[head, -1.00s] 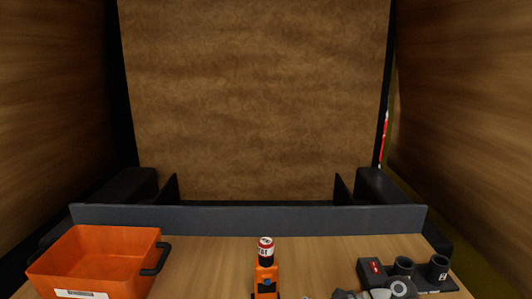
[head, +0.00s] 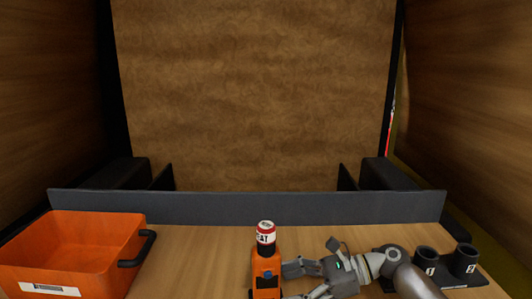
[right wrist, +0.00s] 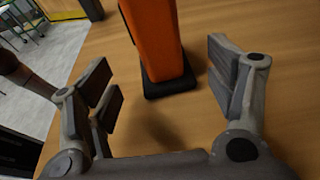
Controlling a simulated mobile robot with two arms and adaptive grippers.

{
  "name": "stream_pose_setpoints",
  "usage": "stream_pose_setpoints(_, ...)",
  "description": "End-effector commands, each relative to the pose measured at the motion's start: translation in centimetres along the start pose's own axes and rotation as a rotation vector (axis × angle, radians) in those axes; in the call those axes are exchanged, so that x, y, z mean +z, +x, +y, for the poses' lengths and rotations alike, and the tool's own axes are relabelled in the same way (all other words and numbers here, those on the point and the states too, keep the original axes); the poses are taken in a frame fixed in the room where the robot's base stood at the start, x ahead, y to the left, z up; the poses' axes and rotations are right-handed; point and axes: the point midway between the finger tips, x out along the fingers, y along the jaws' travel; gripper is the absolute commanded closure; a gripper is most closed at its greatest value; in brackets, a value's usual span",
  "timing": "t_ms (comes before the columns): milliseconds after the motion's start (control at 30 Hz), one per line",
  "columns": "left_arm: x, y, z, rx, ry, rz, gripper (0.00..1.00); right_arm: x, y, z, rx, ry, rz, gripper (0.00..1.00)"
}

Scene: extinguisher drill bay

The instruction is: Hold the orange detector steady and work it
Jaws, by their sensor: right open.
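The orange detector (head: 265,272) stands upright on the table at the bottom centre of the head view, with a red, white and black cap on top. Its orange body and black foot (right wrist: 169,82) also show in the right wrist view; its top is cut off there. My right gripper (head: 292,283) is open just to the right of the detector in the head view. In the right wrist view the open fingers (right wrist: 160,76) spread to either side of the detector's lower part, with visible gaps. My left gripper is in neither view.
An orange bin (head: 72,255) with a black handle stands at the left. A black holder with two numbered cups (head: 425,262) is at the right, partly behind my arm. A low grey rail (head: 245,208) closes the table's back. Bare wood lies between bin and detector.

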Motion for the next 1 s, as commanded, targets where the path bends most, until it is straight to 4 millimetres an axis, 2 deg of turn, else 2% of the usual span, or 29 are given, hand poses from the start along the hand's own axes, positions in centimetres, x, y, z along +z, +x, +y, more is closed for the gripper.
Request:
stream_pose_setpoints(33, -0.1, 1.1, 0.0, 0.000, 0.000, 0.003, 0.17, -0.4, 0.9, 0.0, 0.001, -0.005, -0.002, 0.23)
stream_pose_setpoints(100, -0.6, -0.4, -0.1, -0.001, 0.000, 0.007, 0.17, 0.5, 1.6, 0.0, 0.001, 0.000, -0.002, 0.23)
stream_pose_setpoints(300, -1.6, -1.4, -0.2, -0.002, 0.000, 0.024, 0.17, 0.3, 3.8, 0.0, 0.000, 0.000, -0.001, 0.23)
stream_pose_setpoints(500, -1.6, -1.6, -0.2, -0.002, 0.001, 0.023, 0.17, 0.1, 4.7, 0.0, -0.001, -0.002, 0.000, 0.23)
stream_pose_setpoints(767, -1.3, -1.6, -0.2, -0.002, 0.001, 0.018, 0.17, 0.0, 4.7, 0.0, -0.001, -0.002, 0.000, 0.23)
stream_pose_setpoints(1000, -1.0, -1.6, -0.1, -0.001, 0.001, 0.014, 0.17, 0.0, 4.7, 0.0, -0.001, -0.002, 0.000, 0.52)
